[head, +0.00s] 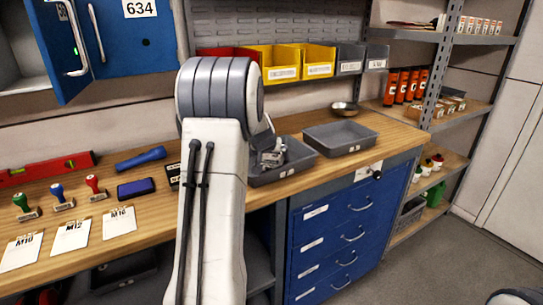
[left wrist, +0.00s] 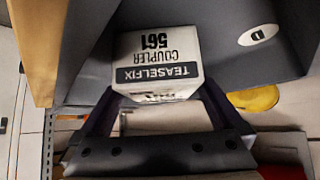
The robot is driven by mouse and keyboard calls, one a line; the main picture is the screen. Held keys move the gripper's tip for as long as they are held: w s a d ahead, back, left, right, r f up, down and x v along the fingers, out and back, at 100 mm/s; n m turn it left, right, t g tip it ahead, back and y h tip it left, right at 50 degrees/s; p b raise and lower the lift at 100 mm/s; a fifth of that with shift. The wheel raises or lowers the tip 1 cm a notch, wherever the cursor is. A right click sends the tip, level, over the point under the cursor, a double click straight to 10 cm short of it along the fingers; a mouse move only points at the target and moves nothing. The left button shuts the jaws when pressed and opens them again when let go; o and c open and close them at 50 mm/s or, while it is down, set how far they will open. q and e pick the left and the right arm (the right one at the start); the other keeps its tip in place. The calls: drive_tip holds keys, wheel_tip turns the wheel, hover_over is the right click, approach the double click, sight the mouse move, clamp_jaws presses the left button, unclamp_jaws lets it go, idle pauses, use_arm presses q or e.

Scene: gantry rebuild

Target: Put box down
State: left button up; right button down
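The box (left wrist: 160,62) is white with a dark label band, and its print reads TEASELFIX COUPLER 561 upside down in the left wrist view. My left gripper (left wrist: 157,93) has its two dark fingers against opposite sides of the box's near end, shut on it. Dark grey walls, one with an oval D label (left wrist: 258,35), stand around the box; whether it touches a floor is hidden. In the head view my left gripper (head: 272,156) is low at the left grey tray (head: 292,172), partly behind my arm; the box cannot be made out there. My right gripper is out of view.
An empty grey tray (head: 340,138) and a metal bowl (head: 344,108) stand to the right on the wooden bench (head: 385,128). Yellow bins (head: 280,64) hang behind. Stamps (head: 94,186) and white cards (head: 70,236) lie at left. A blue cabinet door (head: 58,50) stands open.

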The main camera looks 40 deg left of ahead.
use_arm(q)
drive_tip(key=shift+r, duration=0.2)
drive_tip(key=p+v, duration=0.1)
drive_tip(key=v, duration=1.1)
drive_tip(key=shift+f, duration=0.1)
